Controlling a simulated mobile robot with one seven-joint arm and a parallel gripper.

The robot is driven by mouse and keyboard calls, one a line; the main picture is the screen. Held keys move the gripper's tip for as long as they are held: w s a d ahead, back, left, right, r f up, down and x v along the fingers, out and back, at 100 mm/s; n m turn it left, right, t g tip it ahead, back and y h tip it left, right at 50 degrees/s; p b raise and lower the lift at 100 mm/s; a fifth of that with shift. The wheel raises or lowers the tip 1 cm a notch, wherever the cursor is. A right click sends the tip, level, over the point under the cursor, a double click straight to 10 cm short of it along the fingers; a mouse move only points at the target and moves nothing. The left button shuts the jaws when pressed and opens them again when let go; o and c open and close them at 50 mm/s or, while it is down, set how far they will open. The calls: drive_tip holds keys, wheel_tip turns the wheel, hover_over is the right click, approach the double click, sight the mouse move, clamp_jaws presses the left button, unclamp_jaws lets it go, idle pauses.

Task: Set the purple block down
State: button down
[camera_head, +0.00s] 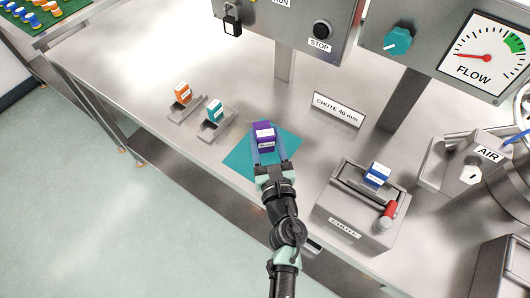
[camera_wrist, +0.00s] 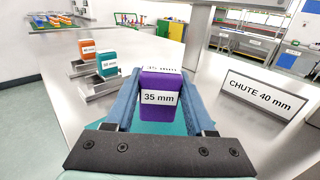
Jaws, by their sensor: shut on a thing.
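The purple block (camera_head: 265,138) has a white label, which reads "35 mm" in the wrist view (camera_wrist: 160,97). My gripper (camera_head: 268,152) is shut on it, with one blue finger on each side. The block is upright over the teal mat (camera_head: 287,140) on the steel table. I cannot tell whether its base touches the mat. In the wrist view the fingers (camera_wrist: 158,100) hold the block's sides, and part of the teal mat (camera_wrist: 178,128) shows around and below it.
Left of the mat, an orange block (camera_head: 183,93) and a teal block (camera_head: 215,109) sit in metal holders. A "CHUTE 40 mm" sign (camera_head: 339,110) stands behind. At right, a metal fixture (camera_head: 345,210) with a red-handled lever (camera_head: 388,214) holds a blue block (camera_head: 377,174).

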sight(265, 148)
drive_tip(key=shift+f+b, duration=1.05)
drive_tip(key=shift+f, duration=1.15)
drive_tip(key=shift+f, duration=0.2)
drive_tip(key=shift+c, duration=1.2)
unclamp_jaws()
drive_tip(key=shift+r, duration=0.2)
drive_tip(key=s, duration=0.3)
drive_tip(key=s+d+b, duration=0.1)
drive_tip(key=s, duration=0.6)
drive_tip(key=shift+s+d+f+b, duration=0.15)
drive_tip(key=shift+s+d+b, duration=0.1)
drive_tip(key=shift+d+b, duration=0.1)
drive_tip(key=shift+s+d, duration=0.1)
drive_tip(key=shift+s, duration=0.6)
